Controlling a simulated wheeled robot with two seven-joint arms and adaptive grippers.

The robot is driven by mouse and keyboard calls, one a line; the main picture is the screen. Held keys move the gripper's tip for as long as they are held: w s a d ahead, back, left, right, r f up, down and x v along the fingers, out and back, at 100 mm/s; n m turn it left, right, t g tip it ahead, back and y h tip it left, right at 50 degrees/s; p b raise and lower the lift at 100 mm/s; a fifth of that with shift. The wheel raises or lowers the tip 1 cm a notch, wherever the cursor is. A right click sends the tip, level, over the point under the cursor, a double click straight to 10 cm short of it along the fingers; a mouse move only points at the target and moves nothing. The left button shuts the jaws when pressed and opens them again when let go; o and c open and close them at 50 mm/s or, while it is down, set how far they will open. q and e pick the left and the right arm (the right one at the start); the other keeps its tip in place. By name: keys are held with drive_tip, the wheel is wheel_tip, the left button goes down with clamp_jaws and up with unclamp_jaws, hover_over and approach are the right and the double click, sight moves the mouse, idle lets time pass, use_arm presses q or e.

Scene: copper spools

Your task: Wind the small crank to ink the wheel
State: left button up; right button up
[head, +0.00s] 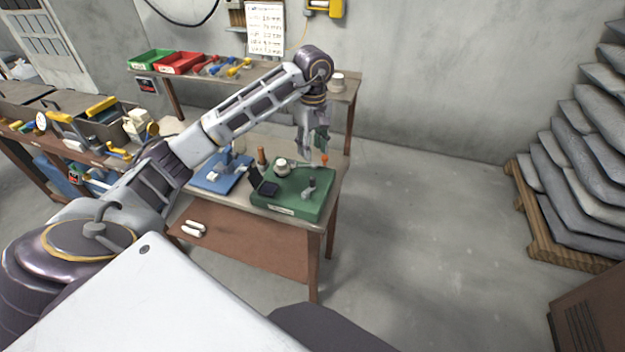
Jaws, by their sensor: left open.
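A green machine base (290,205) sits at the right end of the brown table. On it are a pale round knob or wheel (281,166), a black block (268,188) and a small grey post (311,185). A small orange knob (324,158) at the back right looks like the crank's handle; a thin arm seems to run from it toward the pale round part. My left gripper (315,150) points down, open and empty, just above and beside the orange knob. Whether it touches the knob I cannot tell. My right gripper is out of view.
A blue board (221,174) and a brown upright handle (262,156) are left of the base. Green (151,60) and red (180,63) bins stand on the back bench. The floor between is clear.

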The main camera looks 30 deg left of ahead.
use_arm(q)
drive_tip(key=p, duration=0.1)
hover_over(313, 177)
drive_tip(key=shift+f, duration=3.35)
wheel_tip(313, 177, down, 5)
drive_tip(key=shift+f+p, duration=0.1)
drive_tip(key=shift+p, duration=0.45)
drive_tip(key=shift+f, duration=0.7)
clamp_jaws()
